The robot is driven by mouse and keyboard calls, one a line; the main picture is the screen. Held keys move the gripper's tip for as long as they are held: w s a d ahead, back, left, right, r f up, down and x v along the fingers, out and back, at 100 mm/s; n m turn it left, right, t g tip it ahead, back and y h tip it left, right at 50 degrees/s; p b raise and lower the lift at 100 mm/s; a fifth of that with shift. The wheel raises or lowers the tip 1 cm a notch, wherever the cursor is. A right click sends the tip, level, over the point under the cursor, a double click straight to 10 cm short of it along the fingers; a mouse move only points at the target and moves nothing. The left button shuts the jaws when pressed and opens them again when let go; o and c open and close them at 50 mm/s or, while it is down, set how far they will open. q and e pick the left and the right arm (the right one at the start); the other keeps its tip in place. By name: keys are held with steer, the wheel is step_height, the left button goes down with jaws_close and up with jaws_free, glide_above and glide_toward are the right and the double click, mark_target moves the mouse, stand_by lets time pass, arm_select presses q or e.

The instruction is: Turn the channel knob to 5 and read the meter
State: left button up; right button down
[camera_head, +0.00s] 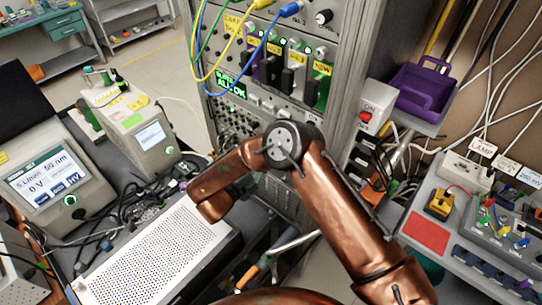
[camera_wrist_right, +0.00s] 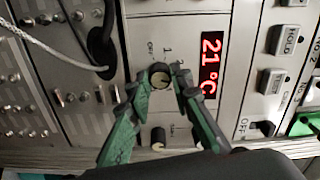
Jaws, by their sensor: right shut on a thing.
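In the right wrist view, the green fingers of my right gripper (camera_wrist_right: 161,73) close around a small round channel knob (camera_wrist_right: 160,82), one finger on each side. My left gripper is not in view.
A second dark knob (camera_wrist_right: 158,138) sits close to the gripped one. Cables plug into the panel nearby. In the head view, the rack (camera_head: 338,60) carries looping cables, and a perforated white box (camera_head: 150,255) lies left of my arm. A purple bin (camera_head: 422,88) stands right.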

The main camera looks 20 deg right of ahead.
steer(key=m, duration=1.9)
steer(key=shift+m, duration=0.4)
steer(key=c, duration=1.7)
jaws_free()
steer(key=shift+c, duration=0.2)
steer(key=v, duration=1.2)
steer(key=shift+w, duration=0.1)
